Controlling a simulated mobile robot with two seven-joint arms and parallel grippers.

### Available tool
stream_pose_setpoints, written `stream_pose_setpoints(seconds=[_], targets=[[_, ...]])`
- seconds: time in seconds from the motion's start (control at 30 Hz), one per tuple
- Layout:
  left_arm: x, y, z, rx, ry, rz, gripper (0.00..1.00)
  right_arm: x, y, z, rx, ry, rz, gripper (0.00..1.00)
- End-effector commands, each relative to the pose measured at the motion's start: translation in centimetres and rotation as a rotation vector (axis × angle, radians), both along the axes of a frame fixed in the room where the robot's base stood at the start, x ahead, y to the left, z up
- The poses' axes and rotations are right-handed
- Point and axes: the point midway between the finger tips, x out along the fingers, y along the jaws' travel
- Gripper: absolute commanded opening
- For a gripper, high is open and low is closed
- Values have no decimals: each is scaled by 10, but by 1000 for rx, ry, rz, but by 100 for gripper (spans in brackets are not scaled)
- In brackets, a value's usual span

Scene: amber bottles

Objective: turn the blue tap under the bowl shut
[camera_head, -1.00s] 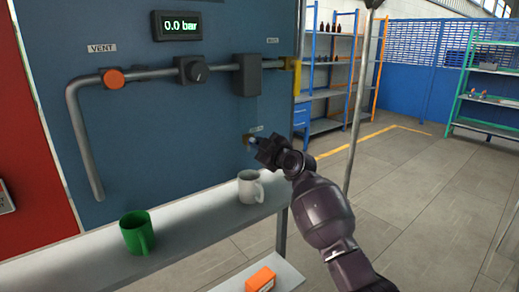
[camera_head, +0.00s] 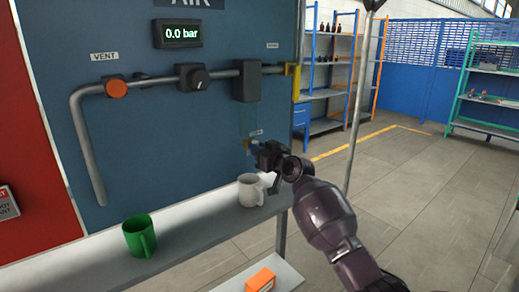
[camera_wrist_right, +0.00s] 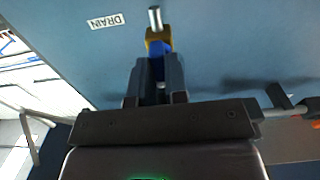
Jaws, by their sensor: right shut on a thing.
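The blue tap (camera_wrist_right: 157,60) shows in the right wrist view, with a brass-coloured body (camera_wrist_right: 158,38) and a short silver pipe end beyond it. My right gripper (camera_wrist_right: 157,78) is shut on the blue part, with one dark finger on each side. In the head view my right gripper (camera_head: 254,147) is at the panel, just below the faint clear bowl (camera_head: 249,117) under a dark block (camera_head: 247,81). There the gripper hides most of the tap, and how far the tap is turned I cannot tell. My left gripper is not in view.
A shelf (camera_head: 190,226) below the panel holds a green mug (camera_head: 138,237) and a white mug (camera_head: 249,191), the latter close under my right gripper. An orange box (camera_head: 260,280) lies on a lower shelf. A "DRAIN" label (camera_wrist_right: 106,21) is beside the tap.

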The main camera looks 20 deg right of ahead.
Motion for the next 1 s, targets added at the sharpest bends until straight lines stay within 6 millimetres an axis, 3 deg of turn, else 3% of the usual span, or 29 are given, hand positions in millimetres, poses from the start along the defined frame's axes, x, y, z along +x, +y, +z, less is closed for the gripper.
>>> stream_pose_setpoints(seconds=[0.63, 0.67, 0.8, 1.0], targets=[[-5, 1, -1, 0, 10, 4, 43, 0, 0, -3, 48, 22, 1, 0], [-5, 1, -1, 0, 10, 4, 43, 0, 0, -3, 48, 22, 1, 18], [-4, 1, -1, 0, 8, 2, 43, 0, 0, -2, 48, 20, 1, 39], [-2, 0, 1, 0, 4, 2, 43, 0, 0, -1, 47, 18, 0, 39]])
